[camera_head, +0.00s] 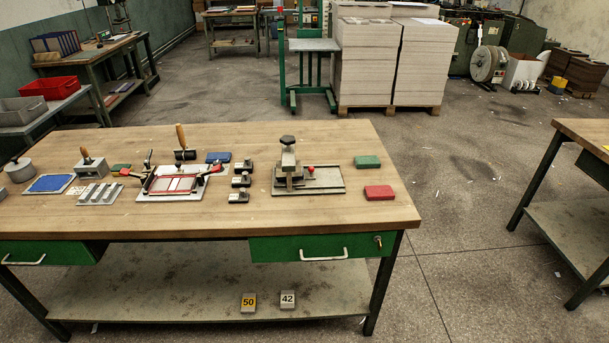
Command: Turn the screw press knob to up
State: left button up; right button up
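On the wooden workbench (330,217) stands a small grey press-like device (289,160) with a dark knob (288,139) on top of its upright body. I take it for the screw press, but no label shows. Its knob looks raised above the body; its exact turn setting is too small to tell. The device stands at the left end of a flat grey-green base plate (325,180), with a small red ball (310,169) beside it. Neither of my grippers is in view.
Left of the press are small black-and-grey blocks (239,181) and a red-framed printing jig (172,184) with handles. Green (367,162) and red (379,192) pads lie to its right. Green drawers (320,247) are under the front edge. Floor is free between this bench and the right table (590,127).

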aim_at(287, 140)
jog(key=i+l, duration=0.15)
jog(key=l, duration=0.2)
jog(key=i+l, duration=0.15)
jog(key=l, duration=0.2)
jog(key=i+l, duration=0.15)
jog(key=l, duration=0.15)
jog(key=i+l, duration=0.15)
jog(key=l, duration=0.2)
jog(key=i+l+u, duration=0.1)
jog(key=l+u, duration=0.15)
jog(key=u, duration=0.15)
jog(key=l+u, duration=0.4)
jog(key=i+j, duration=0.05)
jog(key=j, duration=0.05)
